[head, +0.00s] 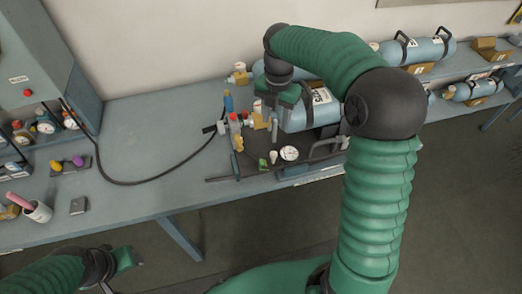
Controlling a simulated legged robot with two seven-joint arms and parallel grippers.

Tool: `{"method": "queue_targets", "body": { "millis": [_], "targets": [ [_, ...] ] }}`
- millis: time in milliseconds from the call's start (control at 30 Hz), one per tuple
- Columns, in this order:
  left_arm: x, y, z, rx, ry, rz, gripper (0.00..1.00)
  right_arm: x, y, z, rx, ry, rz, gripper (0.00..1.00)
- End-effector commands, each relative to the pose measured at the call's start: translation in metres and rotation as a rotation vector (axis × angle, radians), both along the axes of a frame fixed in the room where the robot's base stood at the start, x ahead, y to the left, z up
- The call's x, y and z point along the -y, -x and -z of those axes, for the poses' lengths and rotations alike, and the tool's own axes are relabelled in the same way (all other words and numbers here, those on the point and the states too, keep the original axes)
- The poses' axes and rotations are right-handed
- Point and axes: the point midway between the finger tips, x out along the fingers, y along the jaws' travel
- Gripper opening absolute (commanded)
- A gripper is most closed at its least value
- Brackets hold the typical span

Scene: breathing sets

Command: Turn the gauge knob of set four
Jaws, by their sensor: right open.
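A breathing set with a blue-grey cylinder (308,117) lies on the bench in the middle of the head view. Its label is partly visible, but I cannot read the number surely. A round white gauge (289,153) lies on its dark backplate, with a small green part (262,163) beside it. Red and yellow valve parts (235,118) stand at its left end. My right gripper (270,112) is open, above the valve end of this set; contact cannot be told. My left gripper (130,258) is low at the left, away from the set, its jaws unclear.
A black hose (135,183) runs from the grey cabinet (40,65) to the set. A cup (38,211), a small grey block (78,205) and a tray with yellow and purple knobs (70,164) stand at left. The bench's front middle is clear.

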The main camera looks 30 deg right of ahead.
Motion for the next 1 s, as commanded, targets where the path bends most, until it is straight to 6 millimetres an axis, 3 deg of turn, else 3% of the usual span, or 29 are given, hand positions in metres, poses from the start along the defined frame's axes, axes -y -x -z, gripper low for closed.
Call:
{"method": "queue_targets", "body": {
  "millis": [400, 600, 767, 1000],
  "targets": [
    [0.0, 0.0, -0.004, 0.0, 0.0, 0.0, 0.53, -0.002, 0.002, 0.104, -0.006, -0.001, 0.0, 0.45],
    [0.0, 0.0, -0.006, 0.0, 0.0, 0.0, 0.53, -0.002, 0.002, 0.144, -0.003, -0.001, 0.002, 0.45],
    [0.0, 0.0, -0.006, 0.0, 0.0, 0.0, 0.53, -0.001, 0.002, 0.157, -0.001, 0.001, 0.002, 0.45],
    [0.0, 0.0, -0.006, 0.0, 0.0, 0.0, 0.53, -0.001, 0.001, 0.158, 0.001, 0.001, 0.002, 0.45]
  ]
}}
